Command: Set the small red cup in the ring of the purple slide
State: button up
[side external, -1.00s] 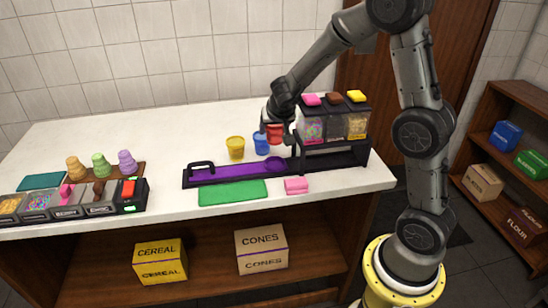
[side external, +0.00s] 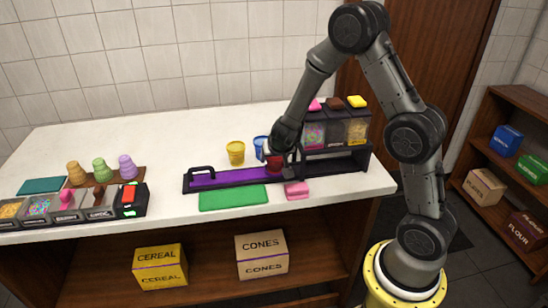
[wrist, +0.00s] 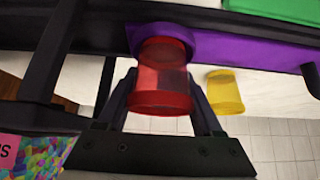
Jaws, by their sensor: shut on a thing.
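My gripper (side external: 281,158) is shut on the small red cup (side external: 273,165), at the right end of the purple slide (side external: 228,177). In the wrist view the red cup (wrist: 160,78) is between my two fingers, and its far end meets the purple ring (wrist: 170,38). The cup looks lined up with the ring; I cannot tell whether it rests in it or is just above. In the side view my gripper and the cup hide most of the ring. The slide runs in a black frame with a handle (side external: 202,171) at its left end.
A yellow cup (side external: 236,152) and a blue cup (side external: 260,147) stand behind the slide. The topping dispenser (side external: 335,130) is close on the right. A green mat (side external: 233,197) and a pink block (side external: 296,190) lie in front. The counter's back left is clear.

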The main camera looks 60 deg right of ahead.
jog(key=shift+f, duration=0.15)
jog(key=o, duration=1.4)
jog(key=shift+o, duration=0.2)
